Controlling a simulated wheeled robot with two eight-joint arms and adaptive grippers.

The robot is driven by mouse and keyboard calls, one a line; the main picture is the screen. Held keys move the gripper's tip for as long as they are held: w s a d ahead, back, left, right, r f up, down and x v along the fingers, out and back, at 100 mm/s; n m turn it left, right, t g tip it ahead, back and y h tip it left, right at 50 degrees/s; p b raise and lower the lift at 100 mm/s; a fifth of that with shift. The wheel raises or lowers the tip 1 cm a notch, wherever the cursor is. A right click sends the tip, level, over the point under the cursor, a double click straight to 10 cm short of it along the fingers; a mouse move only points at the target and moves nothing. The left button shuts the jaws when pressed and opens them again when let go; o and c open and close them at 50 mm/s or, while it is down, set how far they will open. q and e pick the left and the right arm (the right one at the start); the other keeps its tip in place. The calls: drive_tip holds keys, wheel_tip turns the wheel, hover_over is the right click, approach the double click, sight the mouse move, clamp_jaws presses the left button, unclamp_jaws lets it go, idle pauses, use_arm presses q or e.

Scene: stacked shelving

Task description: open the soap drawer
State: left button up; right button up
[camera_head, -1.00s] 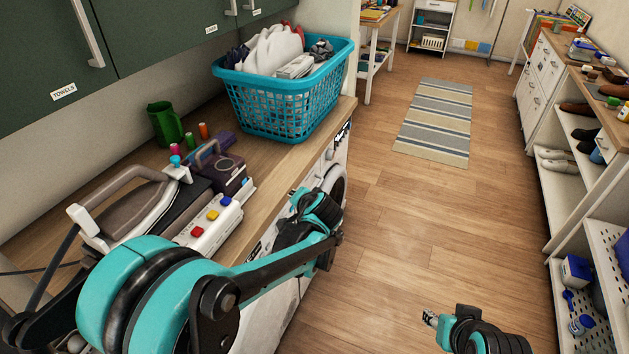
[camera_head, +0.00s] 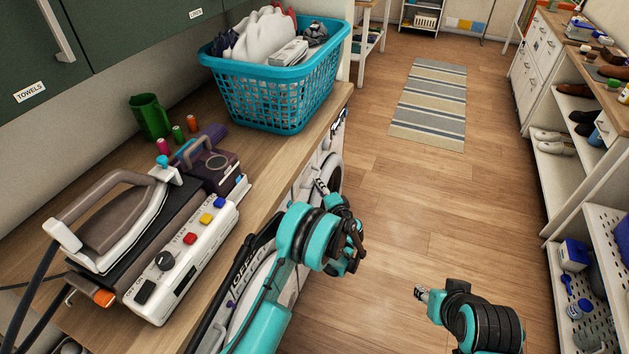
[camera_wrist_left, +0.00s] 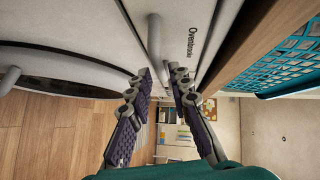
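In the left wrist view, the white appliance front carries a pale bar handle (camera_wrist_left: 155,38) beside the printed lettering; I take this to be the soap drawer. My left gripper (camera_wrist_left: 161,74) is open. Its two purple-padded fingers are apart, with the handle's near end close to the gap; I cannot tell whether they touch it. In the head view my left arm reaches along the counter front, and its wrist hides much of the appliance (camera_head: 305,188). My right gripper (camera_head: 420,293) hangs over the floor at the bottom; its finger opening is unclear.
A round door (camera_wrist_left: 60,72) lies left of the handle in the wrist view. The wooden counter (camera_head: 262,163) overhangs the front, bearing an iron (camera_head: 118,215), a white control box (camera_head: 190,258) and a teal laundry basket (camera_head: 275,95). The floor (camera_head: 425,200) to the right is clear.

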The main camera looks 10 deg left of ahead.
use_arm(q)
drive_tip(key=shift+b+x, duration=0.5)
drive_tip(key=shift+x, duration=1.7)
clamp_jaws()
drive_tip(key=shift+d, duration=0.15)
drive_tip(key=s+d, duration=0.2)
drive_tip(key=d, duration=0.8)
drive_tip(key=s+d, duration=0.2)
drive_tip(key=d, duration=0.9)
drive_tip(key=shift+s+d, duration=0.1)
drive_tip(key=shift+s, duration=0.05)
unclamp_jaws()
